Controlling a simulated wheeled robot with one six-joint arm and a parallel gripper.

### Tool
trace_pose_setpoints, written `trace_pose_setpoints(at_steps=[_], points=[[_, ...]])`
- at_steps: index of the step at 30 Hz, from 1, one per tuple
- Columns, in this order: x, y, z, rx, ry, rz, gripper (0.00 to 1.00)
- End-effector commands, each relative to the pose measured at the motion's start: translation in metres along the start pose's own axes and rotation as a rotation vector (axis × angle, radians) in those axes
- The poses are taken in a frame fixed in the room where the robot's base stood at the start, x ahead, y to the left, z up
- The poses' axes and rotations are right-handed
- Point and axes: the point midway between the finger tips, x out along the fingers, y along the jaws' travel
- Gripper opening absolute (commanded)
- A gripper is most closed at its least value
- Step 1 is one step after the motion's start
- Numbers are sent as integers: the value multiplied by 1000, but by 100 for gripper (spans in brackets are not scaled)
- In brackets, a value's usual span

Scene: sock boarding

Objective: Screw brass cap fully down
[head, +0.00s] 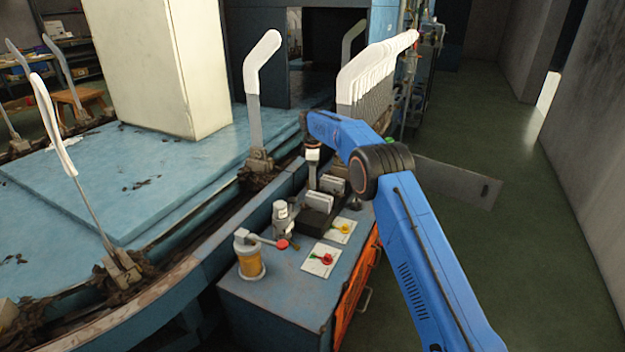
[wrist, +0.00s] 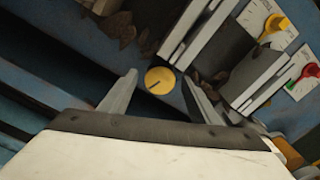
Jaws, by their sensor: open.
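The round brass cap (wrist: 159,79), with a dark line across its face, shows in the wrist view. It lies between the tips of my gripper (wrist: 160,82). The two grey fingers are apart, one on each side of the cap, with a visible gap on both sides. The gripper is open and holds nothing. How far the fingertips are above the cap, and the thread under it, cannot be told. In the head view my blue arm reaches over the bench, and the cap cannot be made out there.
Dark blocks with pale plates (wrist: 258,82) stand close to the right finger. Cards with a yellow pointer (head: 341,231) and a red pointer (head: 321,260) lie on the blue bench (head: 285,300). An amber jar (head: 250,262) and a lever with a red knob (head: 282,244) stand nearby.

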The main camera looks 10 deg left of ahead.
Motion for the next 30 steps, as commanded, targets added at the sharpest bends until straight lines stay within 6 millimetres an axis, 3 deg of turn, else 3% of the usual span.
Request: trace_pose_setpoints(at_steps=[9,15,30], points=[[3,0,0,0,0,0,56],[2,0,0,0,0,0,15],[2,0,0,118,0,0,15]])
